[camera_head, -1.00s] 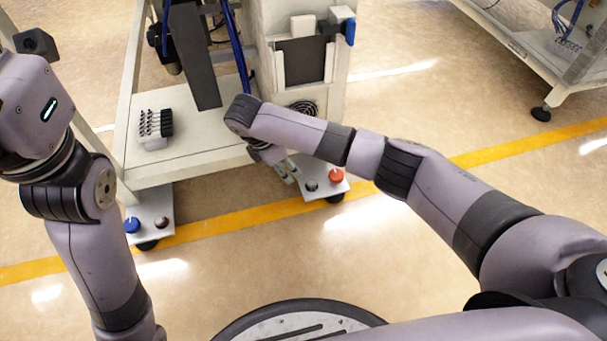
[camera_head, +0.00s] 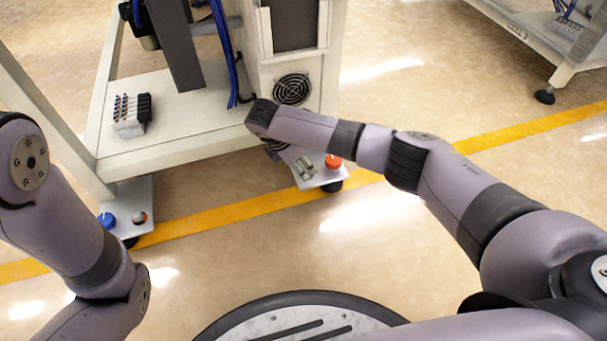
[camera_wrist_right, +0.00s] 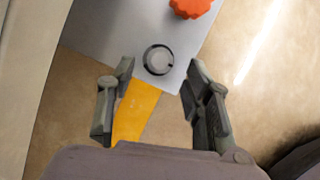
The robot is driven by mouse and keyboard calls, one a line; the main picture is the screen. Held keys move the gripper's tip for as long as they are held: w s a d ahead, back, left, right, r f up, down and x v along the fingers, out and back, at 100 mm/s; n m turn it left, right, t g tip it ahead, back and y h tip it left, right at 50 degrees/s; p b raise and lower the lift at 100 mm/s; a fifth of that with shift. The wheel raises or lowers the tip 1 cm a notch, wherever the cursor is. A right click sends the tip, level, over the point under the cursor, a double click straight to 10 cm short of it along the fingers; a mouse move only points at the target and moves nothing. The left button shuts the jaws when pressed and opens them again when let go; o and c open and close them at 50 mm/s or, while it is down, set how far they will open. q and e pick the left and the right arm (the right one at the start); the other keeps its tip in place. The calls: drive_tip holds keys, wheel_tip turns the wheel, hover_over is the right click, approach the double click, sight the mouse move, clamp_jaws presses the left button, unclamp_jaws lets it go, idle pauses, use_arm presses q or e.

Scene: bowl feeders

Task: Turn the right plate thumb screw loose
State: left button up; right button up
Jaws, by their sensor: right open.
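The right plate (camera_head: 326,178) is a grey foot plate at the front right of the machine frame. It carries an orange-red knob (camera_head: 333,161), which also shows at the top of the right wrist view (camera_wrist_right: 190,7). In that view the right plate's thumb screw (camera_wrist_right: 158,60), a round grey knob with a dark ring, lies near the plate's edge. My right gripper (camera_head: 304,168) is over the plate and hides the screw in the head view. Its open, empty fingers (camera_wrist_right: 160,100) point toward the screw, apart from it. My left gripper is out of view.
A left plate (camera_head: 128,195) carries a blue knob (camera_head: 107,220) and another thumb screw (camera_head: 139,216). The machine's shelf (camera_head: 190,125) holds a small valve block (camera_head: 130,113). A fan grille (camera_head: 291,90) is behind my right wrist. The floor in front is clear.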

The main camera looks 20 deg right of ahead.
sight(307, 172)
drive_tip(key=shift+b+x, duration=0.55)
drive_tip(key=shift+x, duration=0.75)
drive_tip(key=shift+c, duration=0.2)
drive_tip(key=shift+r, duration=0.1)
clamp_jaws()
